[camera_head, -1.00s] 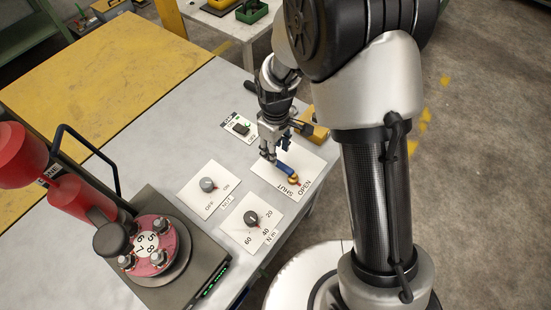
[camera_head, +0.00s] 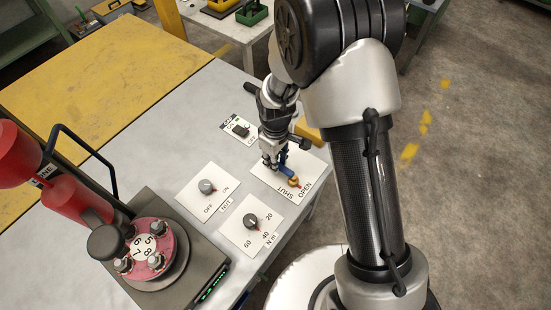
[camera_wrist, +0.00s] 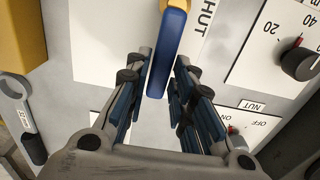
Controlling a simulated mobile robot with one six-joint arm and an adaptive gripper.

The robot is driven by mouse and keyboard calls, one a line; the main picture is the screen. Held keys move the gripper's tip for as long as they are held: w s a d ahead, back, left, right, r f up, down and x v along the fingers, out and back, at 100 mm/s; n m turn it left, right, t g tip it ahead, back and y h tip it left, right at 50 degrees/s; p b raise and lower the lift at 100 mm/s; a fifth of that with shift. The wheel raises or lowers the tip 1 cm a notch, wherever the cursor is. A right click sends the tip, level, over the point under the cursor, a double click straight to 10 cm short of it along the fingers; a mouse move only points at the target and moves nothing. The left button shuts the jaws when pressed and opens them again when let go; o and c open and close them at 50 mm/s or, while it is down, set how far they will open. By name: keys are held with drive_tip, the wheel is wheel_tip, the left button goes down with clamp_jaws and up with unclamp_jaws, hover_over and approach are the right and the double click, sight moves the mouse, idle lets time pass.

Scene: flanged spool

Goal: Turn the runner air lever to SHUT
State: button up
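The runner air lever has a blue handle (camera_head: 285,172) and a brass hub (camera_head: 293,182). It sits on a white plate (camera_head: 263,170) marked SHUT and OPEN near the table's edge. From the hub the handle points up and left, toward my gripper (camera_head: 276,163), which hides its far end. In the wrist view the blue handle (camera_wrist: 166,55) runs down between the two fingers of my gripper (camera_wrist: 163,70). The fingers are apart, one on each side of the handle, with narrow gaps. I cannot tell if either finger touches it. The OPEN word is out of the wrist view.
Plates with a NUT knob (camera_head: 206,187) and an N m dial (camera_head: 250,220) lie beside the lever plate. A red-topped spool fixture (camera_head: 148,247) stands at lower left. A yellow block (camera_head: 308,133) is close behind my gripper.

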clamp_jaws()
drive_tip(key=shift+d, duration=0.1)
idle(0.4)
drive_tip(key=m, duration=0.1)
drive_tip(key=w+d+m, duration=0.1)
drive_tip(key=m, duration=0.2)
drive_tip(key=shift+w+d, duration=0.35)
drive_tip(key=shift+d, duration=0.05)
drive_tip(key=d+m, duration=0.1)
drive_tip(key=m, duration=0.1)
drive_tip(key=w+d+m, duration=0.1)
drive_tip(key=m, duration=0.1)
drive_tip(key=shift+d+m, duration=0.3)
drive_tip(key=shift+m, duration=0.1)
drive_tip(key=d+m, duration=0.1)
drive_tip(key=m, duration=0.1)
drive_tip(key=d+m, duration=0.1)
drive_tip(key=m, duration=0.1)
drive_tip(key=shift+s+d+m, duration=0.2)
drive_tip(key=shift+d+m, duration=0.1)
drive_tip(key=shift+d, duration=0.05)
drive_tip(key=shift+s+d+m, duration=0.3)
drive_tip(key=shift+d+m, duration=0.3)
drive_tip(key=shift+m, duration=0.55)
drive_tip(key=shift+s+d+m, duration=0.3)
drive_tip(key=shift+d+m, duration=0.25)
drive_tip(key=shift+m, duration=0.6)
